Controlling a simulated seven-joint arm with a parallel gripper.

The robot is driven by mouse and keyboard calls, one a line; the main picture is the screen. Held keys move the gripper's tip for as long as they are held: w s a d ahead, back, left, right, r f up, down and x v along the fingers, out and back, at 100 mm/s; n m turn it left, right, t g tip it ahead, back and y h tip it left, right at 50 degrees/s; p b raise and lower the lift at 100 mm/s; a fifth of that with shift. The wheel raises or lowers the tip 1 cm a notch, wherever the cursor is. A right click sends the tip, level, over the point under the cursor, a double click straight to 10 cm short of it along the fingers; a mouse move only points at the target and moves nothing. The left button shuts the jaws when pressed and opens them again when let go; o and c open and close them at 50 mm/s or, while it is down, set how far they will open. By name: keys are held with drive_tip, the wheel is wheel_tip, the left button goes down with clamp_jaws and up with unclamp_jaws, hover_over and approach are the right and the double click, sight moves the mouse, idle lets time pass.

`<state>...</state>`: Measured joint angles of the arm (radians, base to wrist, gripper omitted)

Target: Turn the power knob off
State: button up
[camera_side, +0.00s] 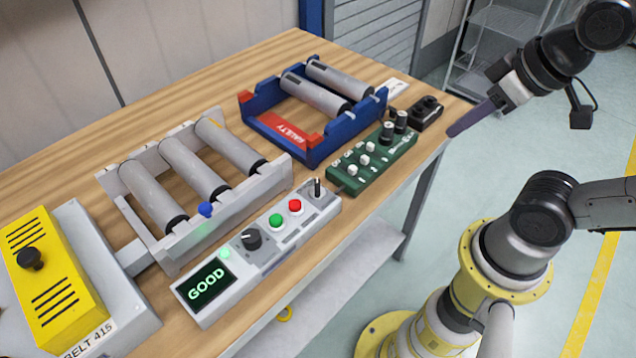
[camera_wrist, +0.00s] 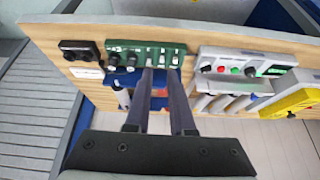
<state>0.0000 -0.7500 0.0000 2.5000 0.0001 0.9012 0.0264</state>
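A grey control box (camera_side: 262,252) sits at the table's front edge, its lit screen reading GOOD. Beside the screen is a black knob (camera_side: 252,238) with a pale pointer line; whether it is the power knob I cannot read. Green and red buttons and a lever (camera_side: 317,187) follow to its right. In the wrist view the box (camera_wrist: 245,54) is at upper right, and its knob (camera_wrist: 250,72) is small. My gripper (camera_side: 455,131) is raised beyond the table's right end, away from the box. In the wrist view its fingers (camera_wrist: 160,70) are apart with nothing between them.
A green panel (camera_side: 374,160) with white buttons and black knobs, and a small black box (camera_side: 425,112), stand at the right. A blue FAULTY roller rack (camera_side: 343,133), a grey roller frame (camera_side: 200,232) and a yellow-topped unit (camera_side: 50,270) fill the table.

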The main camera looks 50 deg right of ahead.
drive_tip(key=shift+o, duration=1.1)
drive_tip(key=shift+s+m, duration=0.1)
drive_tip(key=shift+m, duration=0.3)
drive_tip(key=shift+o, duration=0.2)
drive_tip(key=w+r+m, duration=0.2)
drive_tip(key=r+m, duration=0.1)
drive_tip(key=w+a+r+m, duration=0.1)
drive_tip(key=m, duration=0.1)
drive_tip(key=shift+w+r+g, duration=0.15)
drive_tip(key=shift+w+g, duration=0.15)
drive_tip(key=shift+g, duration=0.1)
drive_tip(key=m+g, duration=0.3)
drive_tip(key=g, duration=0.2)
hover_over(317, 184)
wheel_tip(317, 184, down, 5)
wheel_tip(317, 184, down, 14)
clamp_jaws()
